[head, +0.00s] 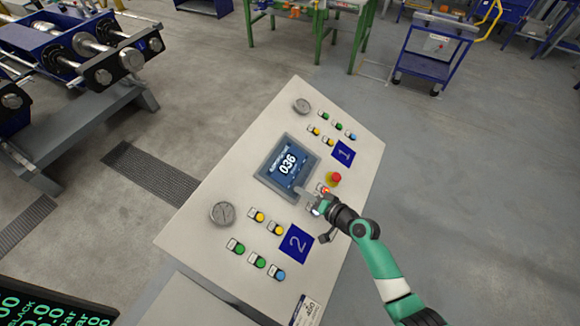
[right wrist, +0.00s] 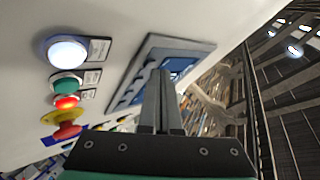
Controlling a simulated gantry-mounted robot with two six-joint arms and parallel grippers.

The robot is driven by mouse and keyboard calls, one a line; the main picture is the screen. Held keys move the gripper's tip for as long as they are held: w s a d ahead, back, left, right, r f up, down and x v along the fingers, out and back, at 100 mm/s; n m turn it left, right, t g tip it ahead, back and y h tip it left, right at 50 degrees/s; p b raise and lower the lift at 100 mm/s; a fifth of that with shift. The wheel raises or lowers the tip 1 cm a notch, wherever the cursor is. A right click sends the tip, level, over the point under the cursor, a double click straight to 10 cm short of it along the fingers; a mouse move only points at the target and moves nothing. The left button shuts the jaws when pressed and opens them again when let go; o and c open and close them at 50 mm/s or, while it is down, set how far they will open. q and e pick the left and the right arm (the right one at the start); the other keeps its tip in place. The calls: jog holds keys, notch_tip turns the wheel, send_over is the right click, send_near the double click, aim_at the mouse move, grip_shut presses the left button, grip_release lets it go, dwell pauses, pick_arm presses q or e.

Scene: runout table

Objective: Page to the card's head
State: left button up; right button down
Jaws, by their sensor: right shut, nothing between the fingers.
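A small screen (head: 284,160) showing "036" is set in the middle of the sloped pale console panel (head: 205,187). My right gripper (head: 299,190) is shut and empty, with its tips at the screen's lower right edge. In the right wrist view, the shut fingers (right wrist: 160,85) overlap the screen (right wrist: 137,72), which has a row of keys along its frame. I cannot tell whether the tips touch it. The smaller text on the screen is too small to read. My left gripper is out of view.
A red mushroom button (head: 334,178) and lit buttons sit close to my right gripper. Gauges (head: 222,212), coloured buttons and blue plates marked 1 (head: 343,153) and 2 (head: 295,242) surround the screen. A dark readout board (head: 50,308) stands at lower left.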

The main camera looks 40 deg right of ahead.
jog(key=shift+w+f+b, duration=0.1)
jog(key=shift+f+b, duration=0.2)
dwell(0.4)
jog(key=shift+s+r+p, duration=0.35)
jog(key=shift+r+p, duration=0.45)
notch_tip(320, 180, up, 6)
jog(key=s+d+p, duration=0.1)
jog(key=s+p, duration=0.1)
jog(key=p, duration=0.3)
jog(key=shift+s+f, duration=0.15)
jog(key=shift+f, duration=0.1)
dwell(2.1)
